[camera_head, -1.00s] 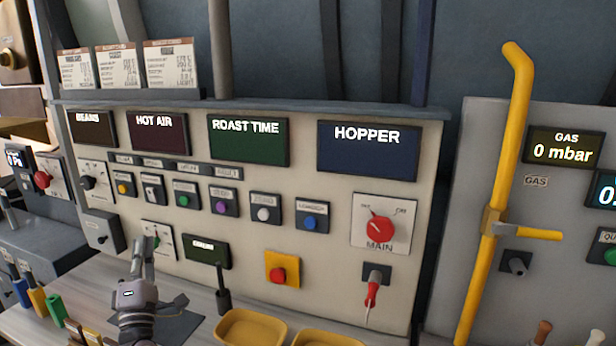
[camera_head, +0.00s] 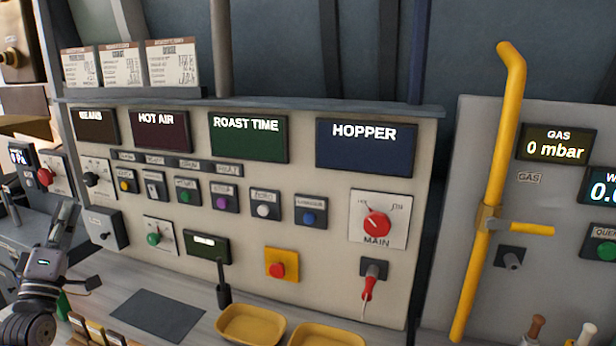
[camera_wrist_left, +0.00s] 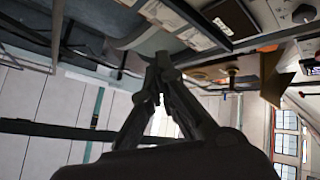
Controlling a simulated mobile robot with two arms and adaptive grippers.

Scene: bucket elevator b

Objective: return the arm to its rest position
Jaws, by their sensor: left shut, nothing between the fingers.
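My left gripper (camera_head: 68,212) is at the lower left of the head view, its fingers pointing up and close together. It is shut and empty, in front of the left part of the control panel (camera_head: 290,235) and apart from it. In the left wrist view the gripper (camera_wrist_left: 158,62) points up the picture with nothing between its fingertips. That view is turned, with room structure and panel gear behind. My right gripper does not show.
The counter holds a dark mat (camera_head: 157,315) and two yellow trays (camera_head: 250,325). Small boxes (camera_head: 92,329) stand near my left forearm. A yellow pipe (camera_head: 499,160) runs up the right side.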

